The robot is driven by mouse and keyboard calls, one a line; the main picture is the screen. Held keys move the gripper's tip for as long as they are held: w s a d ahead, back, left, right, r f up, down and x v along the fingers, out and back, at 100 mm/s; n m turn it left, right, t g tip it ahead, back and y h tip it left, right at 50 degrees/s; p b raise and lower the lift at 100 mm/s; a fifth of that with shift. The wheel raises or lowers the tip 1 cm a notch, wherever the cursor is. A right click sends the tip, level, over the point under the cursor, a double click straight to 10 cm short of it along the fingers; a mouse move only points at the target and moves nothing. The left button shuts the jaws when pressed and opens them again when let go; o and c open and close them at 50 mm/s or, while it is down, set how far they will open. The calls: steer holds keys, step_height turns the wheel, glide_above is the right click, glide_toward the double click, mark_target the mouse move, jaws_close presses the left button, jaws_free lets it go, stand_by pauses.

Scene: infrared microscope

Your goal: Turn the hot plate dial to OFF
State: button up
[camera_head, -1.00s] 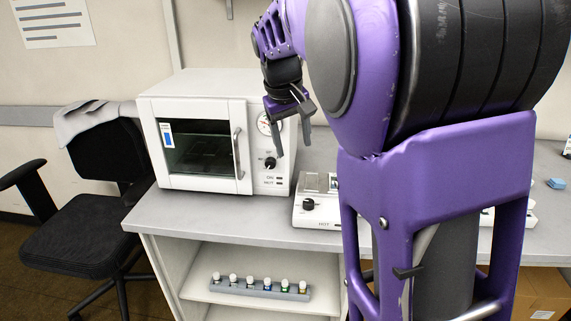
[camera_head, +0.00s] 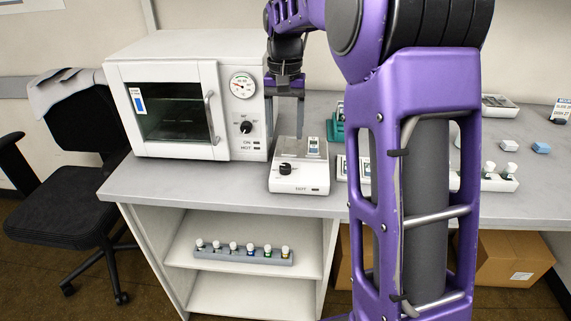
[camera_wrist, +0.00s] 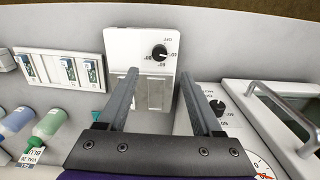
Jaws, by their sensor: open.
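The hot plate (camera_head: 299,184) is a small white box on the counter, with a black dial (camera_head: 286,169) on its front. In the wrist view the hot plate (camera_wrist: 122,42) is ahead of the fingers, with the dial (camera_wrist: 160,53) near the far end of the gap between them and an OFF mark printed beside it. The dial's exact setting is too small to read. My gripper (camera_head: 286,132) is open and empty, pointing down above the back of the hot plate. In the wrist view my gripper's fingers (camera_wrist: 159,76) are apart and not touching the dial.
A white oven (camera_head: 185,55) with its own knob (camera_head: 246,127) stands close on the left of the hot plate. A glass slide (camera_head: 313,147) lies on the plate. Slide holders (camera_wrist: 70,52) and bottles (camera_wrist: 48,122) are on the other side. Counter in front is clear.

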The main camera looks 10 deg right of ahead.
mark_target(285, 166)
step_height(285, 166, down, 10)
steer(key=shift+r+b, duration=0.1)
steer(key=shift+b, duration=0.6)
steer(key=shift+c, duration=0.2)
jaws_close()
